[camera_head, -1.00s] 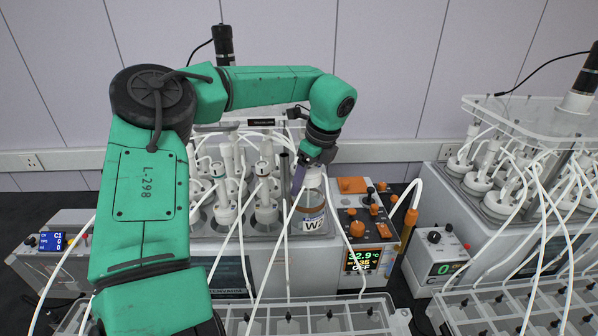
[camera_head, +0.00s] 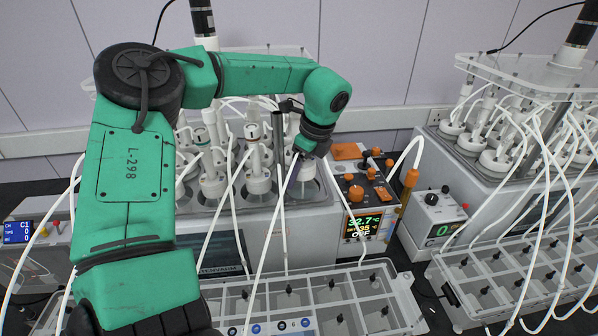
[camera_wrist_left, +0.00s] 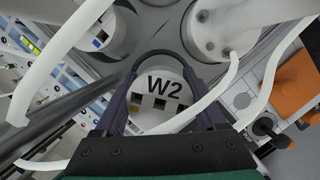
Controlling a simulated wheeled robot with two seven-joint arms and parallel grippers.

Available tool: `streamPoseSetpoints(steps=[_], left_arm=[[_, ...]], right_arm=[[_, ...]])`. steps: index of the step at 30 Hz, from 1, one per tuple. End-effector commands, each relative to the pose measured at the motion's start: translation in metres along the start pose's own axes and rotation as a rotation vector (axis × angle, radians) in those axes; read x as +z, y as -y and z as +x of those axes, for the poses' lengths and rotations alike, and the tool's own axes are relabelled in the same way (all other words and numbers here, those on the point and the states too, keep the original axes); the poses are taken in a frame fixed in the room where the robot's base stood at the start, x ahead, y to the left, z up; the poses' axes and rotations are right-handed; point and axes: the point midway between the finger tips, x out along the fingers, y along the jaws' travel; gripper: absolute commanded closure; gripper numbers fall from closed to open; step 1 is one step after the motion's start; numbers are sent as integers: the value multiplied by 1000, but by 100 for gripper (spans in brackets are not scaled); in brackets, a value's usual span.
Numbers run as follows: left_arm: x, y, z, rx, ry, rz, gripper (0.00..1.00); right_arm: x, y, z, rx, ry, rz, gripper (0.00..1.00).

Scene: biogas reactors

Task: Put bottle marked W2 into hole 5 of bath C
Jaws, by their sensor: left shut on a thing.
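The bottle marked W2 (camera_wrist_left: 165,90) is between the two dark fingers of my left gripper (camera_wrist_left: 160,72) in the left wrist view, its W2 mark facing the camera. In the head view my left gripper (camera_head: 297,166) is at the front right corner of the bath (camera_head: 268,240), shut on the bottle (camera_head: 307,174). The bottle is low at the right-hand front hole, with its lower part out of sight; whether it rests on the bottom cannot be told. No hole number is readable. My right gripper is not in view.
Several white-capped bottles with tubes (camera_head: 258,170) stand left of the gripper. White tubes hang across the bath front. An orange-knobbed control unit (camera_head: 362,205) adjoins on the right. A clear rack (camera_head: 330,300) lies in front, and a second bath (camera_head: 500,185) stands right.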

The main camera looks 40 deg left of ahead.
Motion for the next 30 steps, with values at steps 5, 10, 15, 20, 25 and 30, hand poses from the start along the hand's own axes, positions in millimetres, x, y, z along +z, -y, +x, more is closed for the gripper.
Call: streamPoseSetpoints(steps=[5,10,15,20,25,30], left_arm=[[-1,1,3,-3,0,-1,100],[-2,1,6,-3,-1,-1,100],[-2,0,7,0,0,0,23],[-2,0,7,0,0,0,0],[-1,0,4,0,0,0,0],[2,1,-13,-3,2,1,0]], right_arm=[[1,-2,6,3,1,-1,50],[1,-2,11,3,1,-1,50],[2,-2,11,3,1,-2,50],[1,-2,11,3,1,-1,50],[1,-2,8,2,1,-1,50],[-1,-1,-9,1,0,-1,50]])
